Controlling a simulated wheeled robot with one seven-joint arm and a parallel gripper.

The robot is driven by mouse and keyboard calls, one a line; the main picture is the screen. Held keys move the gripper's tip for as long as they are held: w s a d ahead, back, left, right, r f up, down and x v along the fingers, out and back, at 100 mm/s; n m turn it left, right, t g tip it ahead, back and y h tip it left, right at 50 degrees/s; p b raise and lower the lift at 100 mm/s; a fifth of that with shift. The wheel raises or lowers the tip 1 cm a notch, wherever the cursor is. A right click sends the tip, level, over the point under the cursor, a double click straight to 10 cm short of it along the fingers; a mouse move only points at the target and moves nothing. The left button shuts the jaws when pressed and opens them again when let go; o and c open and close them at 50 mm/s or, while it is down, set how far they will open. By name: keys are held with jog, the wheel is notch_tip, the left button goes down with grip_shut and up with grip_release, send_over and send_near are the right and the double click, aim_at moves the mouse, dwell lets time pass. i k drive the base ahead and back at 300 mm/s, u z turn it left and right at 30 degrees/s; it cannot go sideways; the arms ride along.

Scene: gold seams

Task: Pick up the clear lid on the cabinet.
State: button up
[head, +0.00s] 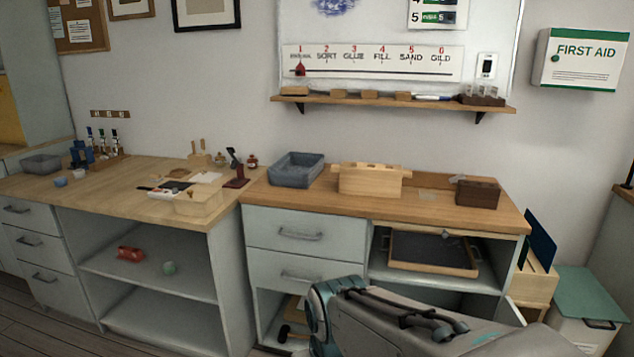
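A faint, clear flat piece (429,195) lies on the wooden top of the right cabinet (315,198), between a light wooden block-like holder and a dark brown box. It may be the clear lid; it is too small and pale to be sure. Another pale, clear-looking bit (457,178) shows by the back of the dark box. My arm reaches in at the bottom, in front of the right cabinet. My gripper is not visible.
On the cabinet top stand a grey bin (296,169), the wooden holder (370,181) and the dark box (478,193). A wall shelf (390,103) hangs above. Below is an open bay with a wooden tray (433,266). The cabinet top's front strip looks clear.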

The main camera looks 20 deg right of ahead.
aim_at(430, 195)
jog(key=z, duration=0.15)
jog(key=i, duration=1.05)
jog(key=z, duration=1.05)
jog(key=i, duration=0.6)
jog(key=z, duration=0.55)
